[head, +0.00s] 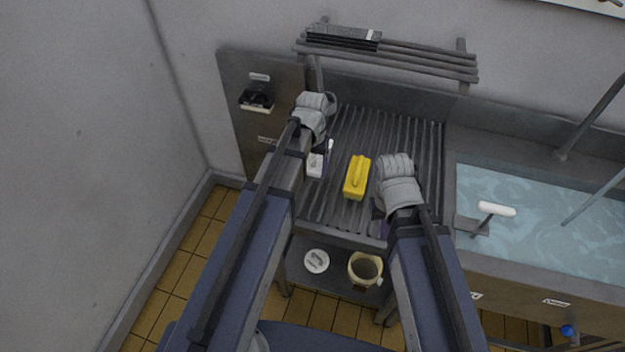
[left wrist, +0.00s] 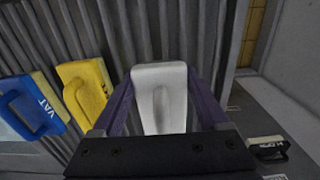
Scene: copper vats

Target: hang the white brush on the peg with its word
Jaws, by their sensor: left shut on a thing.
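The white brush (head: 314,166) is at the left edge of the ribbed drainboard (head: 402,140). My left gripper (head: 320,161) is shut on it. In the left wrist view the white brush (left wrist: 160,92) lies between the purple fingers of my left gripper (left wrist: 161,105). I cannot tell whether it touches the board. A dark panel (head: 232,80) on the left wall bears small pale labels, one upper (head: 260,77) and one lower (head: 266,140); their words are too small to read, and the lower peg is hidden. My right gripper (head: 382,229) is mostly hidden behind its arm.
A black brush (head: 257,101) is at the panel below the upper label. A yellow brush (head: 357,177) lies mid-board. A blue brush marked VAT (left wrist: 35,106) shows in the left wrist view. A water-filled sink (head: 530,215) is at right, a rack (head: 400,55) above, a bucket (head: 365,268) below.

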